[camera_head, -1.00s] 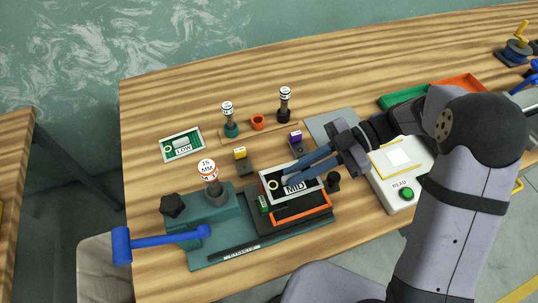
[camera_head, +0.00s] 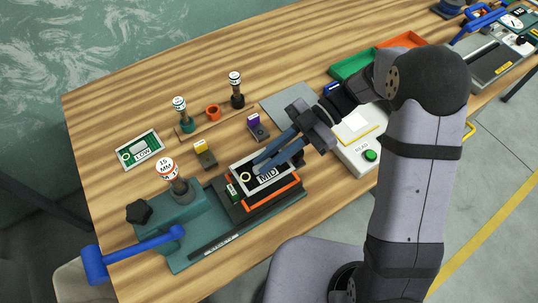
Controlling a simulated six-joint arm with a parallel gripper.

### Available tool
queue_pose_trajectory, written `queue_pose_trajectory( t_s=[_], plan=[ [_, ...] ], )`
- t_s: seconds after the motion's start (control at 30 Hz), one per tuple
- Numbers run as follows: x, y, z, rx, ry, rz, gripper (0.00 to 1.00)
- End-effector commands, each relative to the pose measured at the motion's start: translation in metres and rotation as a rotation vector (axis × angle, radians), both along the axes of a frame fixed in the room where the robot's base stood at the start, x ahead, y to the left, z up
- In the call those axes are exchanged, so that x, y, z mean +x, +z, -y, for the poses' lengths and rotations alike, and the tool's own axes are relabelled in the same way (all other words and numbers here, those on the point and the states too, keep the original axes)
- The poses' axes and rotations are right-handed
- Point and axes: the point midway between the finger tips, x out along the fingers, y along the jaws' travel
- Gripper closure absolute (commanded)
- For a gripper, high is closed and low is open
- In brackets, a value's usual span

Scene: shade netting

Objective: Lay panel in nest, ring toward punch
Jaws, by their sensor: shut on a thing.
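My gripper (camera_head: 262,164) is shut on the panel marked MID (camera_head: 280,182). The panel has a pale frame and a dark border, with a ring (camera_head: 245,176) at its left end, the end nearer the punch. It is over the orange-edged nest (camera_head: 285,200) and covers its far part; I cannot tell whether it touches. The punch (camera_head: 178,188), with a white "15 MM" cap, stands on a teal base to the left, with a blue lever (camera_head: 135,252). A second panel, marked LOW (camera_head: 140,151), lies flat on the table at far left.
A small green-and-white piece (camera_head: 232,192) is at the nest's left end. Two capped posts (camera_head: 236,90) and an orange cup (camera_head: 213,112) stand behind. Yellow (camera_head: 203,150) and purple (camera_head: 256,124) tagged blocks are nearer. A READ box (camera_head: 357,140) is at right.

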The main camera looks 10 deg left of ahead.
Motion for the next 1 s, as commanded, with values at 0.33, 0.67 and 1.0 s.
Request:
queue_pose_trajectory(
  t_s=[0.33, 0.67, 1.0],
  plan=[
    [0.000, -0.031, 0.000, -0.001, 0.000, -0.001, 1.00],
    [0.000, -0.049, 0.000, 0.000, -0.001, 0.001, 1.00],
    [0.000, -0.050, 0.000, 0.000, -0.001, 0.001, 1.00]
  ],
)
